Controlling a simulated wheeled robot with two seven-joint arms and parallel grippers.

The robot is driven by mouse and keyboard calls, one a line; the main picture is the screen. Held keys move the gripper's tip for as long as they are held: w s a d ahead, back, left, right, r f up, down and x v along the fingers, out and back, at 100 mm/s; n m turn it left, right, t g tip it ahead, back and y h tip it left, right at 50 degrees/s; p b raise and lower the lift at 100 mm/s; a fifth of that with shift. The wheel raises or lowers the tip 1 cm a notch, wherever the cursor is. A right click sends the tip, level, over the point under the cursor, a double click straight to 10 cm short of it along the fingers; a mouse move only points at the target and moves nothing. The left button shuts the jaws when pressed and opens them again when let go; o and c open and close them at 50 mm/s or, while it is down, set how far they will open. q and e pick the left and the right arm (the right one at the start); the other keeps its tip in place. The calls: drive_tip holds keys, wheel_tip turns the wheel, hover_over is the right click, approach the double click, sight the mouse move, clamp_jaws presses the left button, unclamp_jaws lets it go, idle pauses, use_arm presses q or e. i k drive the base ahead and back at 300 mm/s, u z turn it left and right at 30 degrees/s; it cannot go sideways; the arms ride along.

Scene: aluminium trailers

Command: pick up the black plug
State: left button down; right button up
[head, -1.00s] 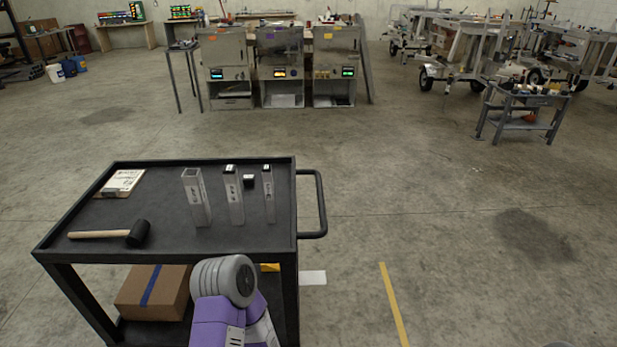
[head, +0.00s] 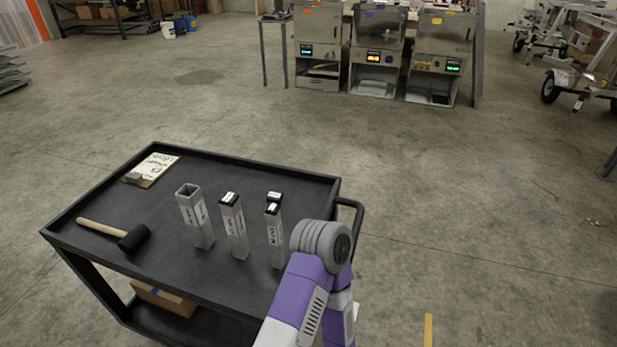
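The black plug (head: 274,196), a small black block with a white label on top, is on the black cart, partly hidden behind the top of the right-hand metal tube (head: 275,240). That tube has a black capped top, as does the middle tube (head: 235,228). The left tube (head: 196,220) stands upright with an open top. One of my purple arms, with a grey joint, reaches in from the bottom beside the right tube. Neither of my grippers is in view, so I cannot see their fingers.
The black cart (head: 110,268) also carries a mallet (head: 132,237) and a clipboard (head: 152,168). A cardboard box (head: 165,298) is on its lower shelf. The cart handle (head: 357,215) sticks out at the right. Open floor lies behind and right.

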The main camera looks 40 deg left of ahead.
sight(276, 197)
drive_tip(key=i, duration=3.35)
drive_tip(key=u, duration=4.9)
drive_tip(key=i, duration=0.5)
